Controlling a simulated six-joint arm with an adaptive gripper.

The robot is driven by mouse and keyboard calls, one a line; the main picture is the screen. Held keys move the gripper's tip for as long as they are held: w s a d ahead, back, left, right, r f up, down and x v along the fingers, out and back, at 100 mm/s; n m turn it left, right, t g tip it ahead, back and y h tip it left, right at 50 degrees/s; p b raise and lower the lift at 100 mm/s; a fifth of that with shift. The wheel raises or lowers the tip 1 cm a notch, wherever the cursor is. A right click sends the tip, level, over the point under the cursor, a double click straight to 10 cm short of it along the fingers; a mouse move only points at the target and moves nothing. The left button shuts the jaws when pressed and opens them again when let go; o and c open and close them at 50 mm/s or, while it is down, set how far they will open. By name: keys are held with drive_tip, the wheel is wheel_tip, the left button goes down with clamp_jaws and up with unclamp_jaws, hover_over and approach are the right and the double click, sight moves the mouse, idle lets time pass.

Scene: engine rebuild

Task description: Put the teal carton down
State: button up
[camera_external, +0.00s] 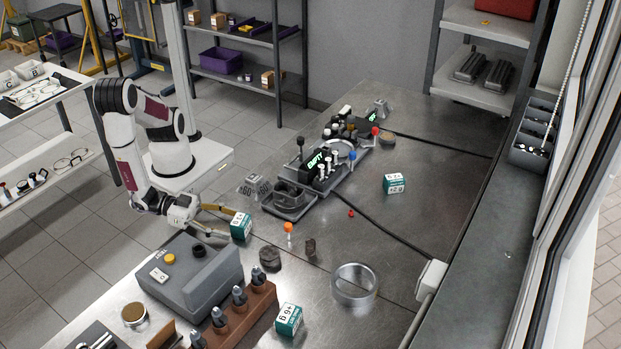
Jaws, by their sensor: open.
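Three teal cartons with white tops show. One teal carton (240,227) stands on the near-left part of the metal bench, right at my gripper's fingertips. A second teal carton (394,184) stands on the open right part of the bench. A third teal carton (288,320) stands at the front beside a brown block. My gripper (229,221) reaches in from the left, low over the bench edge, with its fingers open toward the first carton. I cannot tell whether the fingers touch it, or whether its underside fully rests on the bench.
A grey box device (190,275) stands just in front of my gripper. A brown holder (245,318) with dark tools, a metal ring (354,285) and an orange-topped pin (288,229) are nearby. Black-and-grey fixtures (320,165) stand behind. The bench's right middle is mostly clear.

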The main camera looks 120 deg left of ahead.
drive_tip(key=v, duration=0.4)
drive_tip(key=shift+w+r, duration=0.1)
drive_tip(key=shift+r, duration=0.3)
drive_tip(key=shift+v, duration=1.2)
drive_tip(key=shift+c, duration=1.3)
drive_tip(key=shift+w, duration=0.1)
